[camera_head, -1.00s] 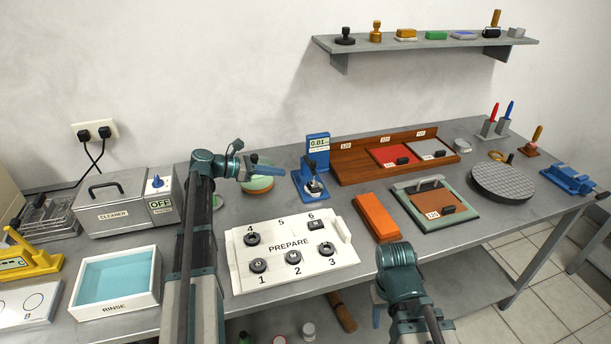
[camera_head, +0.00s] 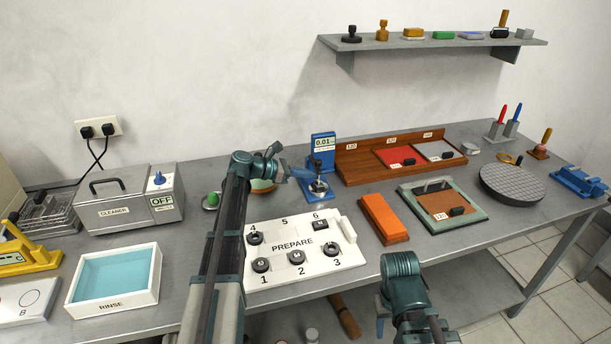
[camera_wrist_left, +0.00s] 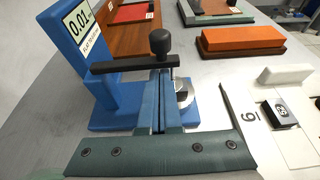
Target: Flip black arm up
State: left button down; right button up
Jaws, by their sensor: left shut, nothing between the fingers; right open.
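The blue gauge stand (camera_head: 322,146) with a 0.01 display stands at the back middle of the bench; it also shows in the left wrist view (camera_wrist_left: 84,75). Its black arm (camera_wrist_left: 118,66) lies about level across the stand, with a round black knob (camera_wrist_left: 160,41) on top. A round metal part (camera_wrist_left: 184,92) shows beneath its right end. My left gripper (camera_head: 308,175) is shut and empty at the stand. In the left wrist view its fingertips (camera_wrist_left: 161,75) reach the arm's near edge below the knob; contact is unclear.
The white PREPARE tray (camera_head: 335,261) with several black pieces lies in front of the stand. An orange block (camera_head: 384,216) and a green-framed plate (camera_head: 408,206) lie to the right. A wooden rack (camera_head: 350,175) stands close behind on the right.

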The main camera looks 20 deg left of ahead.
aim_at(316, 161)
pick_arm(q)
jog(key=shift+r+n+p, duration=0.4)
dwell(0.4)
jog(key=shift+w+r+n+g+h+p, duration=0.1)
jog(key=shift+r+n+g+h+p, duration=0.4)
jog(key=shift+r+n+g+p, duration=0.45)
jog(key=shift+w+a+r+n+h+p, duration=0.1)
jog(key=shift+w+r+n+h+p, duration=0.1)
jog(key=shift+r+n, duration=0.35)
jog(key=shift+w+a+r+n+h+p, duration=0.1)
jog(key=shift+r+n+h+p, duration=0.1)
jog(key=shift+r+n, duration=0.25)
jog(key=shift+n+g+h, duration=0.4)
jog(key=shift+n+g, duration=0.05)
jog(key=shift+n, duration=0.5)
jog(key=shift+w+a+r+p, duration=0.65)
jog(key=shift+w+r+p, duration=0.1)
jog(key=shift+w+r, duration=0.2)
jog(key=shift+w+a+r+p, duration=0.6)
jog(key=shift+w+r+p, duration=0.2)
jog(key=shift+r, duration=0.2)
jog(key=shift+w+a+r, duration=0.15)
jog(key=shift+w, duration=0.1)
